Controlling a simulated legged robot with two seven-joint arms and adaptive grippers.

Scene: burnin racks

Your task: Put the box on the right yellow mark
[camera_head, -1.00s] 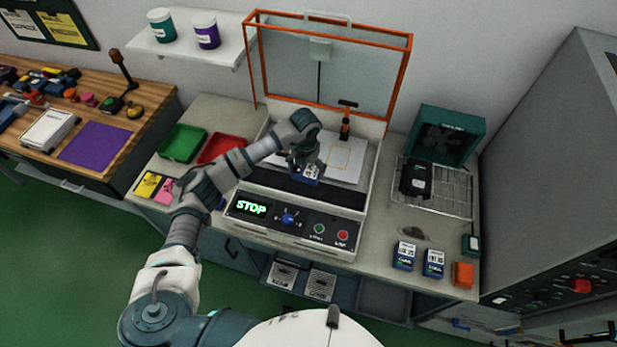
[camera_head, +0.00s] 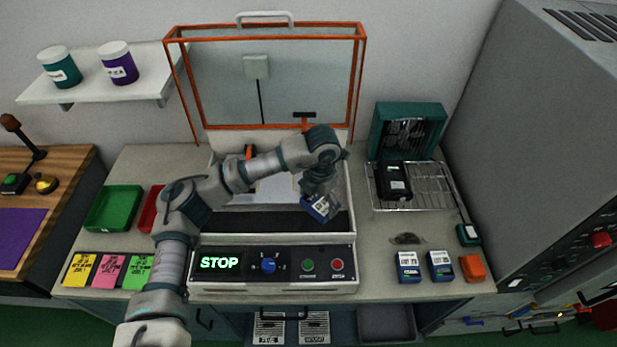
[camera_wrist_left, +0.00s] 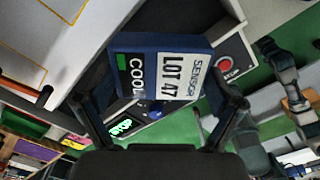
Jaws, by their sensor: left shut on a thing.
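The blue box (camera_head: 320,208) with a white label is in my left gripper (camera_head: 319,196), above the dark front strip of the open machine. In the left wrist view the box (camera_wrist_left: 163,72) reads "SENSOR LOT 47" and "COOL", and the fingers of my left gripper (camera_wrist_left: 158,97) are shut on its two sides. The white plate (camera_head: 277,190) lies behind it, partly hidden by my left arm. Yellow outlines show on the plate in the wrist view, one with its edge (camera_wrist_left: 24,58) towards the box. The box is apart from the plate. My right gripper is not in view.
The orange-framed lid (camera_head: 265,128) stands open behind the plate. The control panel (camera_head: 272,267) with a lit STOP display is in front. Two other blue boxes (camera_head: 408,267) (camera_head: 441,266) and an orange block (camera_head: 472,268) stand right; a wire rack (camera_head: 430,188) is behind them.

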